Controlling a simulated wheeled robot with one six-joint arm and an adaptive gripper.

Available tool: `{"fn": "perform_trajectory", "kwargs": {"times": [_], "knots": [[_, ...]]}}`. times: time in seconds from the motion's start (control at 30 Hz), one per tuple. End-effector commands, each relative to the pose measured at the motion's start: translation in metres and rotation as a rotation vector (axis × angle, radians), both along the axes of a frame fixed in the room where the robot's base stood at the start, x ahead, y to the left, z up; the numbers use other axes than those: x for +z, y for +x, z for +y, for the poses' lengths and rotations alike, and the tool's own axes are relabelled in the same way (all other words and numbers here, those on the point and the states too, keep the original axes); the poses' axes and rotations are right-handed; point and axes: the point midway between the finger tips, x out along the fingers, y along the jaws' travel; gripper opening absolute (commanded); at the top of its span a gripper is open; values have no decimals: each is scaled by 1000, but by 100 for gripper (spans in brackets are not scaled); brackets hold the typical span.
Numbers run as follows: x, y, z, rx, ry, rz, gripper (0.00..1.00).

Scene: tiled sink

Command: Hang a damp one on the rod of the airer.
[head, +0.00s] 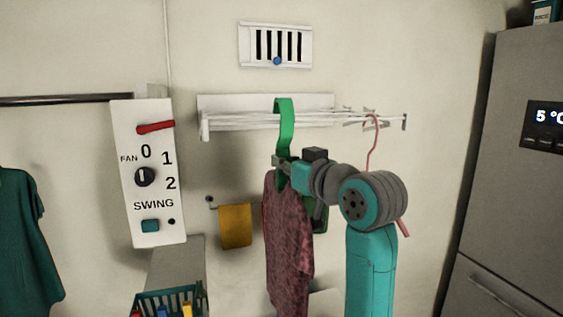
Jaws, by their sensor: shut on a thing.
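The white airer (222,122) is fixed to the wall, with thin rods running to the right. My gripper (281,163) is just below it, shut on the neck of a green hanger (285,112). A mottled dark red garment (287,235) hangs from this hanger; whether it is damp cannot be told. The hanger's broad hook overlaps the front rods, its top about level with the airer's back board. I cannot tell whether the hook rests on a rod or is in front of it. My arm hides the hanger's right side.
A pink hanger (373,145) hangs at the airer's right, partly behind my arm. Left are a fan switch panel (147,210), a yellow cloth (236,226), a dark rail (65,100) and a teal shirt (25,235). A basket (165,300) stands below; a grey fridge (505,190) is right.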

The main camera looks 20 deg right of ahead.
Motion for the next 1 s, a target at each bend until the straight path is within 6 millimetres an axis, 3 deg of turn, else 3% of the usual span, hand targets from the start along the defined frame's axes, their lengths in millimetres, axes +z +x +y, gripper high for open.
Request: {"fn": "perform_trajectory", "kwargs": {"times": [0.5,0.97,1.0], "knots": [[-25,6,3,0,1,0,0],[-30,8,4,0,0,-1,0],[-30,8,4,0,0,-1,12]]}}
